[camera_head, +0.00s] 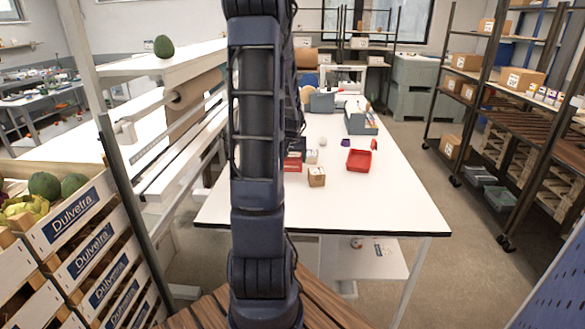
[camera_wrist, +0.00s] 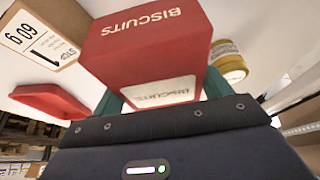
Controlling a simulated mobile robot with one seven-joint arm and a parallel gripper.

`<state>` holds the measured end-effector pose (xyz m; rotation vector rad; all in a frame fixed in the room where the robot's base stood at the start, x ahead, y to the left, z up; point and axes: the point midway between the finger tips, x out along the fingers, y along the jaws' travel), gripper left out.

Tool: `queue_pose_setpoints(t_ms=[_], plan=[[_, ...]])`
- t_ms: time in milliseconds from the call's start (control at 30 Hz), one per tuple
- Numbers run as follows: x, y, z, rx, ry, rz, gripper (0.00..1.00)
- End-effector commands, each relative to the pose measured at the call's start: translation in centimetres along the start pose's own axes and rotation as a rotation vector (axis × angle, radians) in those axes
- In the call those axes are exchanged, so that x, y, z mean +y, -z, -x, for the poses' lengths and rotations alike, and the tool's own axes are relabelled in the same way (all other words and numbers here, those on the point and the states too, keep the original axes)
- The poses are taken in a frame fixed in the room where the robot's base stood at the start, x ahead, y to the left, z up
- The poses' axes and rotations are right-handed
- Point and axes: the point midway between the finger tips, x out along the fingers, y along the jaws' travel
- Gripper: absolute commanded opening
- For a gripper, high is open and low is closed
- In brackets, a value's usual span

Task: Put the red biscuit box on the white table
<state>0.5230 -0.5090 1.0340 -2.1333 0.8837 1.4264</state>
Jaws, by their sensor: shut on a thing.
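The red biscuit box (camera_wrist: 150,45), marked "BISCUITS", fills the middle of the wrist view. My gripper (camera_wrist: 162,92) is shut on it, with a teal finger on each side. The box is over the white table (camera_head: 385,205). I cannot tell whether it touches the tabletop or is held slightly above it.
A brown carton (camera_head: 316,177) and a small pale box (camera_head: 312,156) stand close right of the red box. A red tray (camera_head: 359,160) lies farther right. The table's near right part is clear.

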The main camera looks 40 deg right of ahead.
Motion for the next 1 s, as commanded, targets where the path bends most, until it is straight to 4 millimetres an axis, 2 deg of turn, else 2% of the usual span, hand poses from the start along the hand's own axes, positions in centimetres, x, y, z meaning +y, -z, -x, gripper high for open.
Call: queue_pose_setpoints(t_ms=[167, 433, 833, 867, 933, 1000], plan=[[0.0, -0.4, -1.0, -0.001, 0.000, -0.001, 0.48], [0.0, -1.7, -4.0, -0.001, 0.000, -0.001, 0.48], [0.0, -1.8, -4.4, 0.000, 0.000, -0.001, 0.48], [0.0, -1.8, -4.3, 0.000, 0.000, 0.000, 0.83], [0.0, -1.8, -4.3, 0.000, 0.000, 0.000, 0.97], [0.0, -1.8, -4.3, 0.000, 0.000, 0.000, 0.99]])
